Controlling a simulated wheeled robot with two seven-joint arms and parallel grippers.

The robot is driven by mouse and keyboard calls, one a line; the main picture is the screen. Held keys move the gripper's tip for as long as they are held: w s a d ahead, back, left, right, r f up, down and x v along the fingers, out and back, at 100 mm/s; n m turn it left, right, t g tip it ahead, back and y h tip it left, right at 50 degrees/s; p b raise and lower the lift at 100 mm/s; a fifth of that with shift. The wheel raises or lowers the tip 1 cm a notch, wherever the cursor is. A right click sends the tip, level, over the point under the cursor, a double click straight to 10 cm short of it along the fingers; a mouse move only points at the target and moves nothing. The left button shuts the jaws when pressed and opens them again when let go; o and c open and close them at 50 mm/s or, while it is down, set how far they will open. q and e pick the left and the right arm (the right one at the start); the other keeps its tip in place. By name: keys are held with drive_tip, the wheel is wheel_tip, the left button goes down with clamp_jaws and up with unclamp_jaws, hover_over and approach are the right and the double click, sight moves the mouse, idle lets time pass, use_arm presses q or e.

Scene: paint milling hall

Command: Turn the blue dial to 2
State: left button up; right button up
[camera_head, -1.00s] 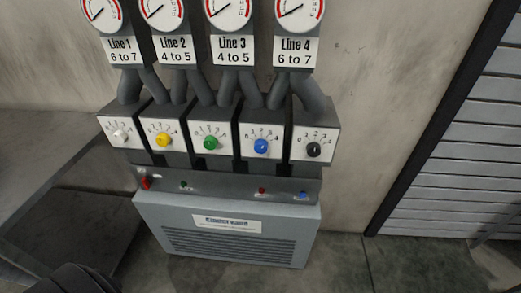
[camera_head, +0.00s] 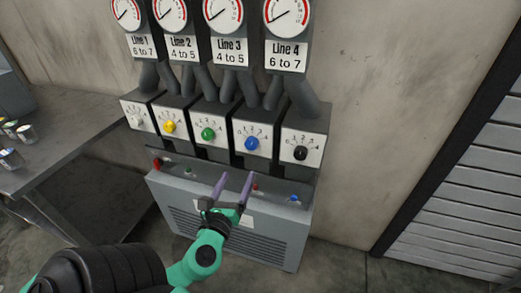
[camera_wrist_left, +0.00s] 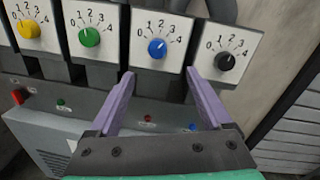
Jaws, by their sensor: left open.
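The blue dial (camera_head: 252,143) is a round knob on a white plate with a printed scale from 0 to 4. It is between the green dial (camera_head: 208,134) and the black dial (camera_head: 300,153). In the left wrist view the blue dial (camera_wrist_left: 157,48) shows just beyond the fingertips, centred between them; its exact setting is too small to read. My left gripper (camera_head: 236,176) is open and empty, its two purple fingers pointing at the panel. In the head view it is below the blue dial and a little left. The fingers appear apart from the knob.
A yellow dial (camera_head: 169,127) and a white dial (camera_head: 138,119) sit farther left. Round gauges (camera_head: 287,12) are above. A grey ledge with small coloured buttons (camera_head: 293,198) runs below the dials. A table (camera_head: 60,135) with cans stands at left.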

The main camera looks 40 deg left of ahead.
use_arm(q)
drive_tip(key=p, duration=0.2)
approach(250, 146)
drive_tip(key=p+x, duration=0.1)
drive_tip(key=x, duration=0.7)
drive_tip(key=shift+w+a, duration=0.1)
drive_tip(key=shift+w, duration=0.3)
use_arm(e)
drive_tip(key=r, duration=0.1)
drive_tip(key=a+r, duration=0.1)
drive_tip(key=r, duration=0.1)
drive_tip(key=shift+s, duration=0.15)
use_arm(q)
drive_tip(key=shift+s, duration=0.1)
clamp_jaws()
